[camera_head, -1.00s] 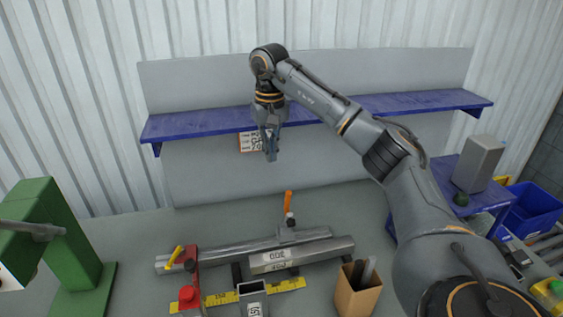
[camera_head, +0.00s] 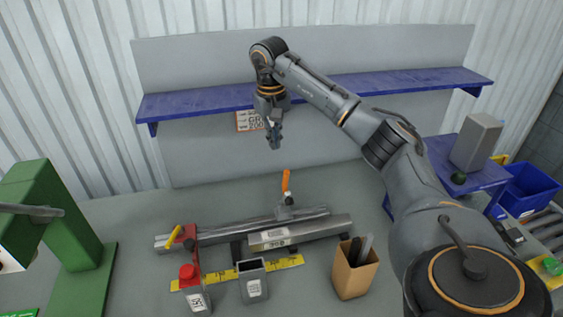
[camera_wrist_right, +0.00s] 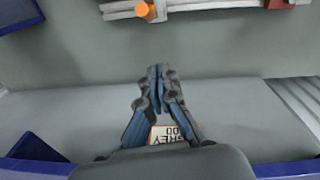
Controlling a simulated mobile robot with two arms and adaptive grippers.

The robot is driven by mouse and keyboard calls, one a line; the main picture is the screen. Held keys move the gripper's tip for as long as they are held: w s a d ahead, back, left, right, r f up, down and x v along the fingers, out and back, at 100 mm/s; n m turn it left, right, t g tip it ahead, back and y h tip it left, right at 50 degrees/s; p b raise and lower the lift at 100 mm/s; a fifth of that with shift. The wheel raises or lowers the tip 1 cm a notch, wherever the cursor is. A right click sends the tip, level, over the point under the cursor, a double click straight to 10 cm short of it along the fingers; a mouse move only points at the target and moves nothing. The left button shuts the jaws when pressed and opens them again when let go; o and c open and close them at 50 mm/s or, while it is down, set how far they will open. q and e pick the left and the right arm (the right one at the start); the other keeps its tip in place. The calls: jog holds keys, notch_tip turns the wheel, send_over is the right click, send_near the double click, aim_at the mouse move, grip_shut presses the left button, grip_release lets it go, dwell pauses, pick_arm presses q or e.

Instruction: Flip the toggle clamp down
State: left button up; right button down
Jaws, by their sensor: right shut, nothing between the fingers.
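The toggle clamp (camera_head: 285,203) sits at the back of the metal bars, its orange handle (camera_head: 286,181) standing nearly upright. The handle also shows end-on as an orange tip at the top of the right wrist view (camera_wrist_right: 145,11). My right gripper (camera_head: 274,143) hangs above and behind the handle, in front of the back panel, apart from the clamp. In the right wrist view its fingertips (camera_wrist_right: 158,72) are together with nothing between them. My left gripper is not in view.
A blue shelf (camera_head: 200,103) runs behind my right gripper. A red stop with a yellow handle (camera_head: 173,238), a grey bin (camera_head: 253,282) and a cardboard box (camera_head: 354,278) stand around the bars (camera_head: 310,231). A green machine (camera_head: 75,240) is at left.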

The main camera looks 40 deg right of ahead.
aim_at(285, 187)
jog(key=s+f+p, duration=0.3)
jog(key=f, duration=0.2)
jog(key=shift+s+a+f, duration=0.2)
jog(key=shift+s+a, duration=0.05)
jog(key=shift+a, duration=0.1)
jog(key=shift+f, duration=0.1)
